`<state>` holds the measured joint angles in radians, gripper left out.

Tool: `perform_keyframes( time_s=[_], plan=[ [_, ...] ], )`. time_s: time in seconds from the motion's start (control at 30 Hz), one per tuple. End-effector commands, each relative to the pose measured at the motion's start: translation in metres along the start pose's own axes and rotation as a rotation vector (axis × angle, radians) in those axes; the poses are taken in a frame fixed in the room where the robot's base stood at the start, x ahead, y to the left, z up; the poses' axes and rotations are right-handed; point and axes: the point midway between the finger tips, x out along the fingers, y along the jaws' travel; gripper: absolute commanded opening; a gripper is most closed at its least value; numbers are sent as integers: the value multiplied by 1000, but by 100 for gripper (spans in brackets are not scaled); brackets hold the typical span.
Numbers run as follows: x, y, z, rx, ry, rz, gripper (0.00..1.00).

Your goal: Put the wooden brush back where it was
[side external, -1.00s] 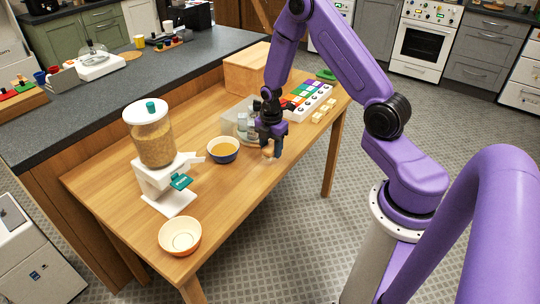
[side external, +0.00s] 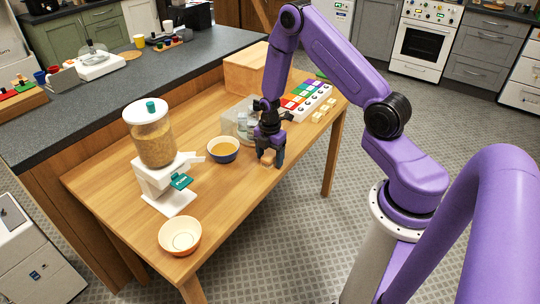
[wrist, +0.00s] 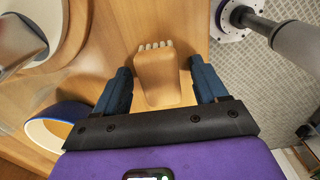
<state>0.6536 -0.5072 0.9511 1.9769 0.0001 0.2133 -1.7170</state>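The wooden brush (wrist: 160,78) is a tan block with a row of pale bristle tufts at its far end in the wrist view. It lies between the two dark blue fingers of my gripper (wrist: 160,85), with a visible gap on both sides. My gripper is open around it. In the side view my gripper (side external: 270,162) points down near the table's front edge, and the brush (side external: 267,160) shows partly at its fingertips. I cannot tell exactly how the brush meets the wooden table (side external: 228,200).
A colored-square tray (side external: 307,98) and pale blocks (side external: 322,113) lie to the right. A grain dispenser (side external: 155,145) and cream bowl (side external: 180,236) stand at left.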

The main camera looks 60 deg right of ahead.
Motion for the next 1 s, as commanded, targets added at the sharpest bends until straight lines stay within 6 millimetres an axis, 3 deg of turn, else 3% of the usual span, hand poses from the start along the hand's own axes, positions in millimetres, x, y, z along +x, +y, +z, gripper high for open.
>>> perform_keyframes(
  time_s=[0.37, 1.0],
  plan=[
    [-8, 0, 0, 0, 0, 1, 72],
    [-106, 1, 0, 0, 0, 3, 72]
  ],
)
